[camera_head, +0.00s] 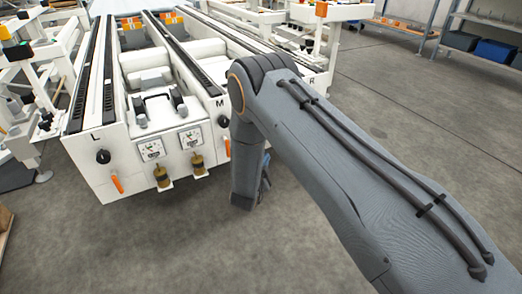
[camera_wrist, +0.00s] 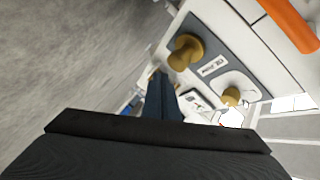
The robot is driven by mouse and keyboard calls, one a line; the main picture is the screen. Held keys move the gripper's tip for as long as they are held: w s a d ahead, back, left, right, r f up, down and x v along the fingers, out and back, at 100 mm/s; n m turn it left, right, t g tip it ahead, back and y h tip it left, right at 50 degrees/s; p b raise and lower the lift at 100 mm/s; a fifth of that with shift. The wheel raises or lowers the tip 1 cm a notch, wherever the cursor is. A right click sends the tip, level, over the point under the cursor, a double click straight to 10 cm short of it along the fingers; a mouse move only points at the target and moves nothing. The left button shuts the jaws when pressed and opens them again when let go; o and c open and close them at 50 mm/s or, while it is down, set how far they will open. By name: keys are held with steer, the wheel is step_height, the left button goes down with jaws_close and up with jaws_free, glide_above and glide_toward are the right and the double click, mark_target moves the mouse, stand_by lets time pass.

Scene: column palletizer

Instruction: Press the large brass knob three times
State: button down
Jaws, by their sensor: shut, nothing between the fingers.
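Two brass knobs stick out of the white machine's front in the head view, a left one (camera_head: 162,178) and a right one (camera_head: 198,166), each below a dial gauge. In the wrist view one brass knob (camera_wrist: 186,51) looks larger and another (camera_wrist: 231,96) smaller; nearness may explain part of this. My gripper (camera_wrist: 160,80) is shut and empty. Its fingertips appear beside the larger-looking knob, with a visible gap in the picture; depth is unclear. In the head view my arm hides most of the gripper, to the right of the machine's front.
The white machine (camera_head: 110,165) also carries a black rotary knob (camera_head: 103,156) and an orange handle (camera_head: 117,184) at left. Another orange handle (camera_wrist: 290,22) shows in the wrist view. Grey floor (camera_head: 130,245) in front is clear. Shelves with blue bins (camera_head: 495,52) stand far right.

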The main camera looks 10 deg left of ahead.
steer(key=s+d+p, duration=0.2)
steer(key=s, duration=0.1)
steer(key=shift+d, duration=0.1)
steer(key=shift+r, duration=0.1)
stand_by(0.8)
